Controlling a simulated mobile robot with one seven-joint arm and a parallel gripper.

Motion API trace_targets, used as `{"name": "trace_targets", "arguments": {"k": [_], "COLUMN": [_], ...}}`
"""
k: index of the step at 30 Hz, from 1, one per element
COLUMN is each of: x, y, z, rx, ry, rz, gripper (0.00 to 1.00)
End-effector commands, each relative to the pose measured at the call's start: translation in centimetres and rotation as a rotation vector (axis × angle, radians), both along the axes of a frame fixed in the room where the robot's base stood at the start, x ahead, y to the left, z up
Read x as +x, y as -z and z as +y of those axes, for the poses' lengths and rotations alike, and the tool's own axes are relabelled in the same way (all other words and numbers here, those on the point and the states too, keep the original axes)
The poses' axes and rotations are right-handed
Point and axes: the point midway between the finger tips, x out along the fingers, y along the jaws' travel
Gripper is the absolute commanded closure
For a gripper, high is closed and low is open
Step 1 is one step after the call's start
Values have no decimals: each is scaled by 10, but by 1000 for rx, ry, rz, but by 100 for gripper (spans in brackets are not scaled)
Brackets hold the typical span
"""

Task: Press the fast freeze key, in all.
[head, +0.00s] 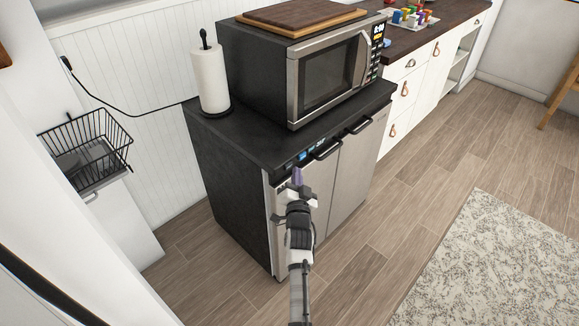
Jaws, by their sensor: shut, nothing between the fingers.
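A low dark cabinet-like appliance (229,170) with steel doors stands in the middle of the head view. A narrow control strip with small blue-lit parts (302,156) runs along the top of its front, left of the handle. The fast freeze key cannot be made out at this size; part of the strip may be hidden by my gripper. My gripper (297,174) is shut and empty, its tip close in front of the strip's left part. I cannot tell whether it touches the front.
A microwave (328,75) with a wooden board (300,14) on top and a paper towel roll (209,78) stand on the appliance. Door handles (327,150) stick out right of my gripper. A wire basket (85,146) is at left. Wooden floor and a rug (490,265) lie clear at right.

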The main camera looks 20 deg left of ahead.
Motion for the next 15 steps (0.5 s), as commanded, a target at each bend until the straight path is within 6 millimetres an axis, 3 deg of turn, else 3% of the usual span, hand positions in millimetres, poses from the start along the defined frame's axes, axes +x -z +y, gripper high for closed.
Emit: {"name": "trace_targets", "arguments": {"k": [15], "x": [3], "y": [0], "z": [8], "rx": [0], "ry": [0], "rz": [0], "gripper": [100]}}
